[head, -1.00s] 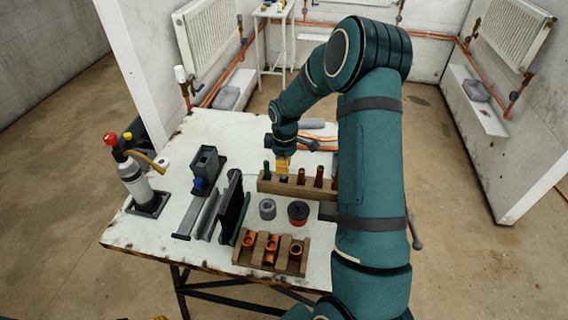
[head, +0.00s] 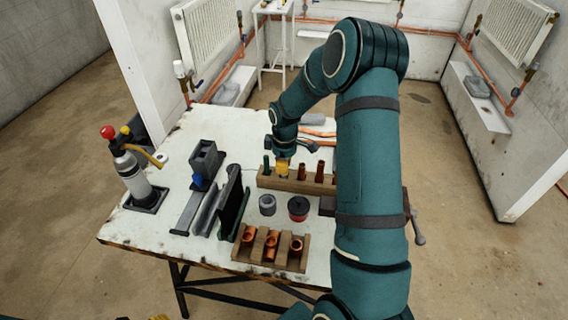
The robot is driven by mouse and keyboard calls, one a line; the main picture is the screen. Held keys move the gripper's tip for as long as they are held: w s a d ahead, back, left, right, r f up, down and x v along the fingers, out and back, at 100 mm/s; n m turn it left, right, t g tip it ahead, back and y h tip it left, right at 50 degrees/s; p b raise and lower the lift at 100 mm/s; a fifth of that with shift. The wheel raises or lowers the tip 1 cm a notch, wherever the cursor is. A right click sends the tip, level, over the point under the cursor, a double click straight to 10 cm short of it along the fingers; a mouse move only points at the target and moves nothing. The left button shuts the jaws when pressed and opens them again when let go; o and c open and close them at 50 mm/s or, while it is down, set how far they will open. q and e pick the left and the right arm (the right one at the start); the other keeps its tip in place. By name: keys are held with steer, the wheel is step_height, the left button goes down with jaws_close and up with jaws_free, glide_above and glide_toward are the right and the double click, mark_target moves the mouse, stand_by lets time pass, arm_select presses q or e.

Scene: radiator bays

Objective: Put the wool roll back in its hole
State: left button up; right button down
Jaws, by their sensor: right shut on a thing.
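A wooden rack (head: 318,187) stands across the table, with a green piece (head: 266,166) at its left end and copper-brown pieces (head: 302,171) upright further right. My right gripper (head: 282,170) points down over the rack, beside the green piece. It is shut, with yellow at its lower end close to the rack's top. The wool roll appears to be what it holds, but it is hidden at the fingertips and the rack. I cannot tell how deep it sits in its hole. My left gripper is not in view.
A grey ring-shaped roll (head: 267,205) and a red-and-black tin (head: 298,208) stand before the rack. A wooden holder (head: 257,255) with copper fittings is at the front. Dark rails (head: 232,200) and a gas bottle (head: 135,178) are at left. My right arm covers the rack's right end.

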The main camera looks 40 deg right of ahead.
steer(key=shift+f, duration=0.55)
steer(key=shift+f+b, duration=0.1)
steer(key=shift+b, duration=0.2)
steer(key=shift+f, duration=0.35)
steer(key=c, duration=1)
jaws_free()
steer(key=shift+r, duration=0.15)
